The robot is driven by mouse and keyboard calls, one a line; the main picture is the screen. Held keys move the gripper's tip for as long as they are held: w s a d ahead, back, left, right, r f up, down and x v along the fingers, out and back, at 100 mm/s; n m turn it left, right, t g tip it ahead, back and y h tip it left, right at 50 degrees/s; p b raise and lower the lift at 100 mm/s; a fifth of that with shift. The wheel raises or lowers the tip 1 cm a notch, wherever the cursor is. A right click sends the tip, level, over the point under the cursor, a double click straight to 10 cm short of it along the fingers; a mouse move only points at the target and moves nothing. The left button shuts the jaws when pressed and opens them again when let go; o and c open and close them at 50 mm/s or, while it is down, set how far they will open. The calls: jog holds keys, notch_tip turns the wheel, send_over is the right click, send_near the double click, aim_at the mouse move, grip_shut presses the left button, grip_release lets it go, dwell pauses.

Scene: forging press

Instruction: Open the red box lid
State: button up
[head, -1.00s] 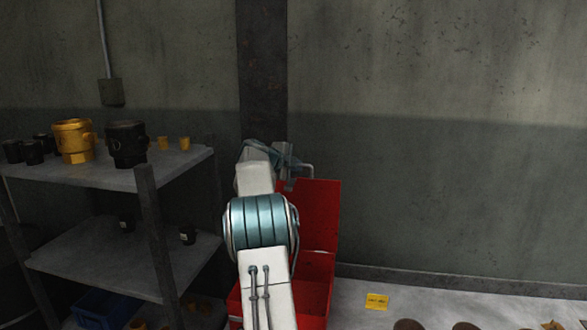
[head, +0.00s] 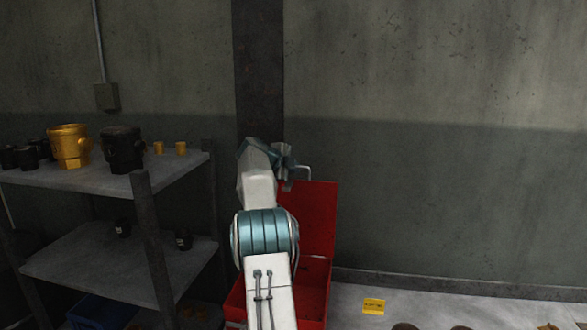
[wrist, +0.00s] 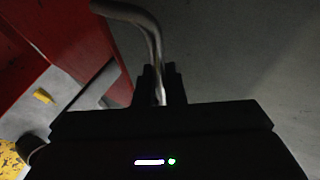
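The red box (head: 312,292) stands on the floor behind my arm, its lid (head: 316,222) raised to about upright. The lid also shows as red panels at the left of the wrist view (wrist: 82,45). A bent metal handle (head: 307,171) sits at the lid's top edge. In the wrist view the handle (wrist: 150,28) runs down between the two black fingers of my gripper (wrist: 161,85), which are close around it. In the head view my gripper (head: 288,172) is at the lid's top left, partly hidden by my wrist. My arm covers the box's left part.
A grey shelf (head: 105,172) with a yellow pot (head: 69,146) and a dark pot (head: 122,150) stands to the left. A concrete wall (head: 430,200) is close behind the box. A yellow tag (head: 374,306) lies on the floor to the right.

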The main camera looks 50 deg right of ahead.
jog(key=o, duration=0.4)
jog(key=shift+w+a, duration=0.1)
jog(key=b+v, duration=0.3)
jog(key=v, duration=1.1)
jog(key=shift+b, duration=0.3)
jog(key=shift+r, duration=0.1)
